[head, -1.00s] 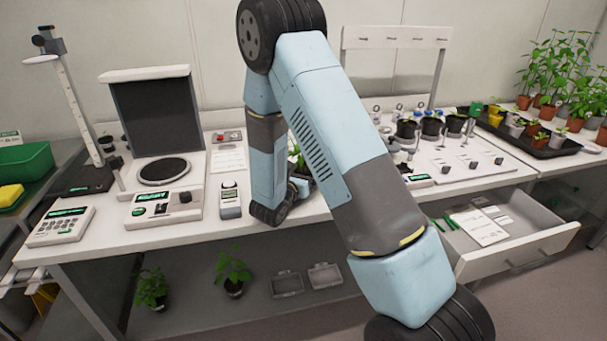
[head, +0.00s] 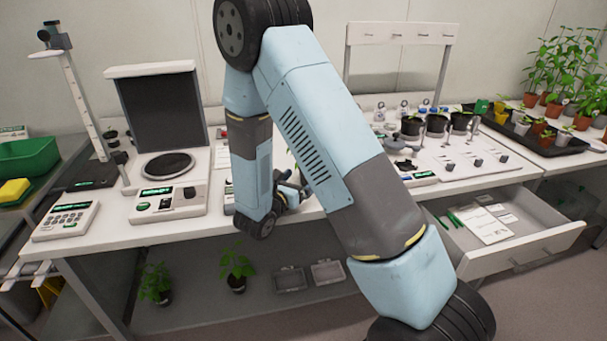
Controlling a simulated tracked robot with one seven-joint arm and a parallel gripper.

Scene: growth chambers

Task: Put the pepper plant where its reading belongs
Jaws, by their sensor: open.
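I cannot tell for sure which plant is the pepper plant. Black pots with small seedlings (head: 437,122) stand in a row on the white stand with labelled positions at the back right of the bench. My gripper (head: 292,190) is low over the bench front, left of that stand, and mostly hidden behind my arm. It is open; I see nothing held in it. A balance-like instrument (head: 166,199) with a round dark plate and a green display stands left of my gripper. A keypad device (head: 66,220) with a green display lies further left.
An open drawer (head: 520,258) sticks out at the right with papers inside. Two potted plants (head: 237,268) stand on the lower shelf beside shallow trays (head: 327,272). A dark tray of pots (head: 545,143) is at the far right. A tall measuring post (head: 80,100) stands left.

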